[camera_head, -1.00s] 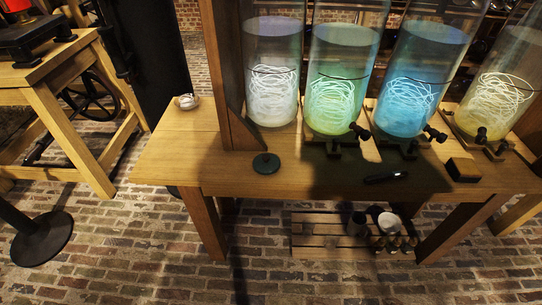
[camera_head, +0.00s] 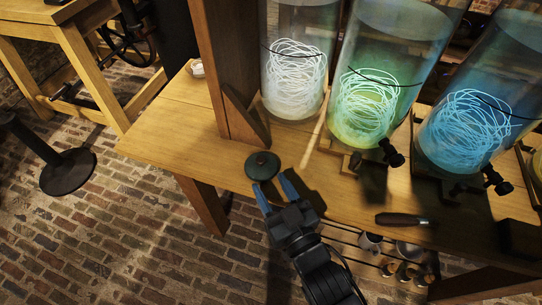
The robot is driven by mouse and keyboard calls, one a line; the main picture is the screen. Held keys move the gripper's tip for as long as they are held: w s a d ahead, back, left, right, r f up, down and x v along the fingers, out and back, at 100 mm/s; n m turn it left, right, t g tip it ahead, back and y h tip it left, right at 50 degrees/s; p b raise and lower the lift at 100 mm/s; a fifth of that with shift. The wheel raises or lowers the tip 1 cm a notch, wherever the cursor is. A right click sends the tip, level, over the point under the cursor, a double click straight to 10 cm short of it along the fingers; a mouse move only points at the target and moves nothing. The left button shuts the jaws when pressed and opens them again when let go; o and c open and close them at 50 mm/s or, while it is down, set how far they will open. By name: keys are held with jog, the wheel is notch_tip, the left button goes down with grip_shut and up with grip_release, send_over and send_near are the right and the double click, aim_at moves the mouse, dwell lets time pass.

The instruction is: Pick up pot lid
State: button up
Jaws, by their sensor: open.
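The pot lid (camera_head: 262,165) is a small dark green-grey disc with a knob on top. It lies flat near the front edge of the wooden table (camera_head: 165,125). My gripper (camera_head: 274,187) reaches in from below right in the head view, with two blue-tipped fingers spread apart. The fingertips are just in front of the lid, close to its near side. I cannot tell whether they touch it. Nothing shows between the fingers.
Tall glass jars with glowing coils, a white one (camera_head: 294,75), a green one (camera_head: 362,110) and a blue one (camera_head: 468,125), stand behind. A wooden post (camera_head: 222,70) rises behind the lid. A dark-handled tool (camera_head: 400,219) lies to the right. The table's left end is mostly clear.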

aim_at(263, 164)
jog(key=x, duration=0.2)
jog(key=shift+w+a+r, duration=0.1)
jog(key=shift+w, duration=0.25)
jog(key=x, duration=0.4)
jog(key=shift+w+d+r, duration=0.15)
jog(key=shift+w+d, duration=0.05)
jog(key=shift+d, duration=0.15)
jog(key=shift+w+a, duration=0.25)
jog(key=shift+w, duration=0.2)
jog(key=shift+c, duration=0.3)
grip_shut()
